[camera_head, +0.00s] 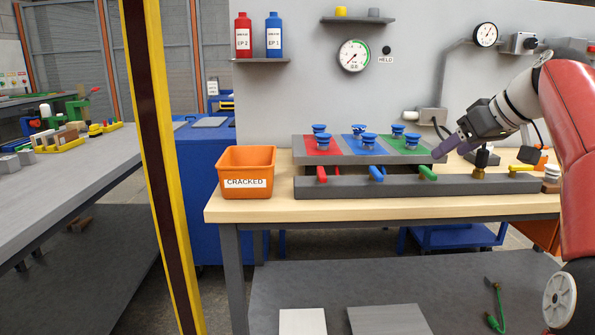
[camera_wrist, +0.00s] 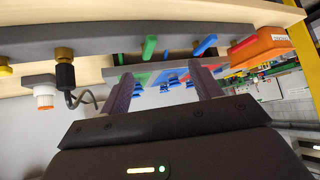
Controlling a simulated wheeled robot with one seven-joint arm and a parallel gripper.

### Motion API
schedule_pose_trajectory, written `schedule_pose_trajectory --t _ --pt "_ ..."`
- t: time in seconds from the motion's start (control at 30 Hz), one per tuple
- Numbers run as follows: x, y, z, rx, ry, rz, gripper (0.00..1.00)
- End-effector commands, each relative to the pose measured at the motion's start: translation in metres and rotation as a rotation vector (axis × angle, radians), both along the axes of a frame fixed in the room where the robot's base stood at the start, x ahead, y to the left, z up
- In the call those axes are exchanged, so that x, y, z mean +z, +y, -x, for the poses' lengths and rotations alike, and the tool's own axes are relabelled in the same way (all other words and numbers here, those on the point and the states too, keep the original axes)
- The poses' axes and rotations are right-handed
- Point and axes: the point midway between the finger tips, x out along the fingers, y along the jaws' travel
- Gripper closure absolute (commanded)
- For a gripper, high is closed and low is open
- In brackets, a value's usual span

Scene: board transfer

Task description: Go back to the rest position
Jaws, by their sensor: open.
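My gripper (camera_head: 440,150) is at the right of the bench in the head view, reaching in from the right beside the right end of the grey board (camera_head: 405,158). Its purple fingers are apart with nothing between them in the wrist view (camera_wrist: 162,88). The board has red, blue and green fields with several blue knobs standing on it.
An orange bin (camera_head: 246,183) marked CRACKED stands at the bench's left end. A black-topped brass fitting (camera_head: 480,165) stands close to the right of my gripper. A gauge (camera_head: 354,56) and a shelf (camera_head: 262,60) with two bottles are on the wall. A striped post (camera_head: 165,150) stands at left.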

Motion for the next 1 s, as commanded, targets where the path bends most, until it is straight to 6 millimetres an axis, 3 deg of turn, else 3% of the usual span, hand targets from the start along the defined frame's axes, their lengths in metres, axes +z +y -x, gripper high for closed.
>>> schedule_pose_trajectory --t 0.27,0.37,0.5,0.63,0.8,1.0 --pt "-0.034 0.072 0.030 -0.096 0.126 0.043 0.36" --pt "-0.056 0.102 0.058 -0.157 0.175 0.070 0.36" --pt "-0.099 0.135 0.115 -0.260 0.229 0.106 0.36" --pt "-0.147 0.151 0.173 -0.344 0.255 0.125 0.36" --pt "-0.212 0.156 0.239 -0.413 0.263 0.127 0.36" --pt "-0.261 0.156 0.278 -0.444 0.268 0.115 0.36"
